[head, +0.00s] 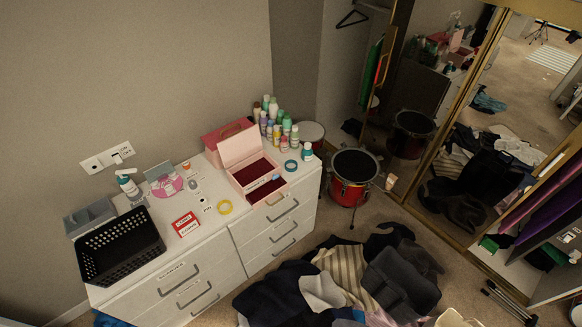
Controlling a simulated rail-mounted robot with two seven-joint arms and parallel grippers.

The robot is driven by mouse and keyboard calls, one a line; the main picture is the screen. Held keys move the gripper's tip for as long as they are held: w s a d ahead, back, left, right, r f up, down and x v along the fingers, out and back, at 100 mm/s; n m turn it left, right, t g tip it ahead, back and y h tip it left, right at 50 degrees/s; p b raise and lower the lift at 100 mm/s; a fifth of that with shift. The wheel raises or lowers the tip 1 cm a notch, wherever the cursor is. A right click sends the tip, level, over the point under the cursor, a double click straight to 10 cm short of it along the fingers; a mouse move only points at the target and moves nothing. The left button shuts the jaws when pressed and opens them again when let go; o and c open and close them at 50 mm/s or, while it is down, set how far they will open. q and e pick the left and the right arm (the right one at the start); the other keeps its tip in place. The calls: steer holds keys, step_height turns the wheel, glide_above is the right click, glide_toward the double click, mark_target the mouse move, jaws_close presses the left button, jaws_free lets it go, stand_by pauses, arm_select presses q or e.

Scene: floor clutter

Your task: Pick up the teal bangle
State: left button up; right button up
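A teal bangle (291,165) lies on the white dresser top (216,238), at its right part. It sits just right of the open pink jewellery box (278,196) and left of a small teal-and-white bottle (307,152). The bangle looks like a flat ring lying down. A yellow bangle (225,207) lies further left on the dresser. Neither of my grippers is in the head view.
Several bottles (272,118) stand behind the bangle. A black basket (121,247) and red-and-white boxes (185,224) occupy the dresser's left half. Clothes (345,268) cover the floor in front; a red drum (352,177) stands right of the dresser.

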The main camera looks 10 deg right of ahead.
arm_select(q)
steer(key=o, duration=1.1)
steer(key=shift+w, duration=0.1)
